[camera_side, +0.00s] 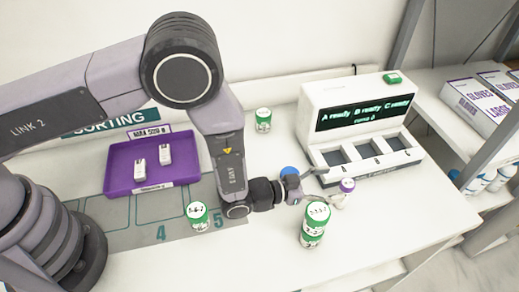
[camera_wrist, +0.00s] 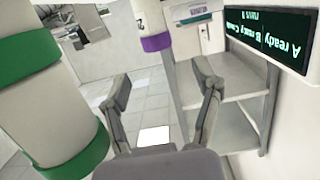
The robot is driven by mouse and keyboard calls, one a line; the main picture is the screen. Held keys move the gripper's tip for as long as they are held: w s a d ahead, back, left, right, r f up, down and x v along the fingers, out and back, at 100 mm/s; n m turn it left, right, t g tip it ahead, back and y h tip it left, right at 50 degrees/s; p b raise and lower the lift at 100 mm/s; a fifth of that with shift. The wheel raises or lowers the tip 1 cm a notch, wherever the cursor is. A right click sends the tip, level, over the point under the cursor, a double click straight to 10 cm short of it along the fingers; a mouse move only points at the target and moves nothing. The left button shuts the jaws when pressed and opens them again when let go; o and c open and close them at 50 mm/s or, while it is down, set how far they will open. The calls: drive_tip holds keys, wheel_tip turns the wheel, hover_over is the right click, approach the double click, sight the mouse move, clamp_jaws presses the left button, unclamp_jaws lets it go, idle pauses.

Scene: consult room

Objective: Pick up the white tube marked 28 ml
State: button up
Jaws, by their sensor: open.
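A small white tube with a purple band (camera_side: 347,186) is just beyond my gripper in the side view. In the wrist view this white tube (camera_wrist: 154,22) hangs into the top of the picture, its purple band at the lower end; a dark mark on it is only partly visible, so I cannot read 28 ml. My gripper (camera_side: 329,188) is low over the table, with its fingers spread towards the tube. In the wrist view my gripper (camera_wrist: 160,88) is open, with nothing between its fingers.
Stacked green-and-white jars (camera_side: 313,226) stand close beside my gripper. Other such jars stand at the back (camera_side: 263,121) and left (camera_side: 197,216). A purple tray (camera_side: 120,182) holds two white items. A white machine with a display (camera_side: 350,103) stands behind the tube.

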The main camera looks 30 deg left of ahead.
sight(343, 184)
drive_tip(key=shift+f, duration=0.4)
drive_tip(key=x, duration=0.5)
drive_tip(key=shift+f, duration=0.25)
drive_tip(key=c, duration=1.2)
drive_tip(key=shift+o, duration=0.2)
drive_tip(key=shift+r, duration=0.1)
